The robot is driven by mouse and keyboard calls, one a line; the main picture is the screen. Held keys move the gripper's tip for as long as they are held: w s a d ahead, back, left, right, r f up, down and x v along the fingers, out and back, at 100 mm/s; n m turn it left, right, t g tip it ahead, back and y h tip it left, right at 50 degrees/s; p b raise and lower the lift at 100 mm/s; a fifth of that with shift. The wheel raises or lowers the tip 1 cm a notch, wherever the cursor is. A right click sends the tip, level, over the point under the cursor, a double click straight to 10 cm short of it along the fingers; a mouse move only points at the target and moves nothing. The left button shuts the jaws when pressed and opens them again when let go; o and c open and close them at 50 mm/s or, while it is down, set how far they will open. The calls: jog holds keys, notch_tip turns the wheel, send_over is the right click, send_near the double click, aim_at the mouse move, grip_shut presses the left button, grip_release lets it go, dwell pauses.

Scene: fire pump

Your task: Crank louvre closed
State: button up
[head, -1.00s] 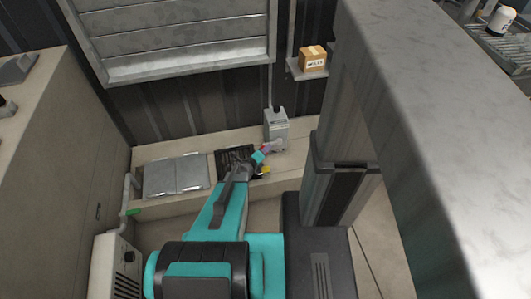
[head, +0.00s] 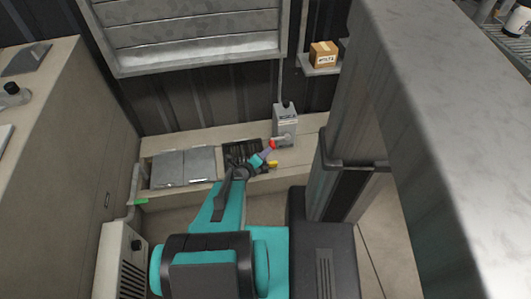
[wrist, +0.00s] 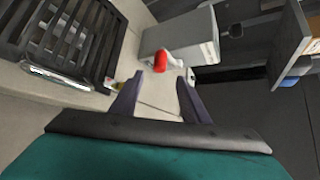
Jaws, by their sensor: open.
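The louvre (head: 185,28) is a grey slatted panel on the dark wall at the upper left of the head view. A grey crank box (head: 285,118) stands below its right side, with a rod running up from it. The crank has a red knob (wrist: 161,60), which also shows in the head view (head: 272,144). My gripper (wrist: 156,88) is open, its two purple fingers apart. In the wrist view the knob lies just beyond the fingertips, roughly between them. I cannot tell whether they touch. Nothing is held.
A black grate (wrist: 62,42) lies left of the crank box, with grey hatch plates (head: 184,166) further left. A small carton (head: 323,54) sits on a wall shelf at the right. A large grey column and beam (head: 345,165) bound the right side.

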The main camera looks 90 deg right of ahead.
jog(key=shift+v, duration=1.05)
jog(key=shift+s, duration=0.2)
